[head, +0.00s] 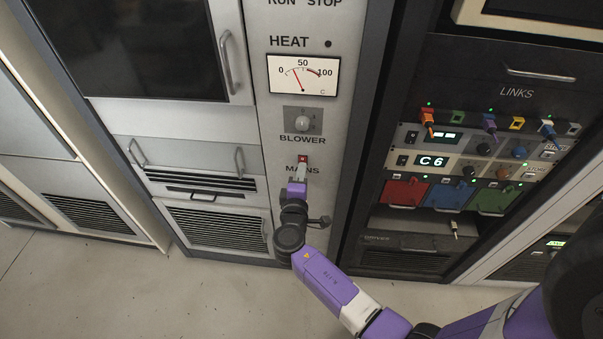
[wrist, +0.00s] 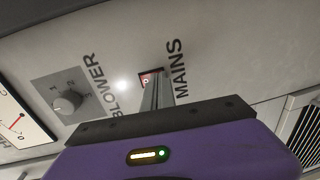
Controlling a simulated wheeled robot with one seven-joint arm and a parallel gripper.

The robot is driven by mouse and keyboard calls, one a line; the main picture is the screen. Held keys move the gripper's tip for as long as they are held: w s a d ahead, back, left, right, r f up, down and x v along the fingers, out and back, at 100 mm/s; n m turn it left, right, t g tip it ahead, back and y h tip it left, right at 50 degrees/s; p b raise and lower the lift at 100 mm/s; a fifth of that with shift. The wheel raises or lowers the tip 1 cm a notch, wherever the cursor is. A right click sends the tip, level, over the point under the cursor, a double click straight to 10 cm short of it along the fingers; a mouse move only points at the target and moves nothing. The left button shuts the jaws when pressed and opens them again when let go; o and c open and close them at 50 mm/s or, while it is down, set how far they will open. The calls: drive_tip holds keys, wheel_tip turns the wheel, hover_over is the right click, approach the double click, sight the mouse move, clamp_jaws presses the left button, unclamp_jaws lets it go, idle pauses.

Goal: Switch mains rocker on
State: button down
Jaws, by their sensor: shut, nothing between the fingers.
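The mains rocker (head: 303,159) is a small red switch on the light grey panel, above the MAINS label. In the wrist view the rocker (wrist: 149,79) shows as a red patch with a white mark, partly hidden behind my fingers. My gripper (head: 301,170) is shut and empty, with its fingertips at the lower part of the rocker. In the wrist view the fingertips of my gripper (wrist: 153,86) point at the rocker. I cannot tell whether they touch it, or which way it is tipped.
The blower knob (head: 303,122) sits above the rocker, below the heat meter (head: 303,74). A cabinet with bar handles (head: 238,160) stands to the left. A dark LINKS rack (head: 490,95) with coloured plugs stands to the right. The floor (head: 230,290) in front is clear.

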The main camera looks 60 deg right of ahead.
drive_tip(key=b+v, duration=0.2)
drive_tip(key=v, duration=0.5)
drive_tip(key=shift+a+f+b, duration=0.3)
drive_tip(key=shift+a+b, duration=0.05)
idle(0.7)
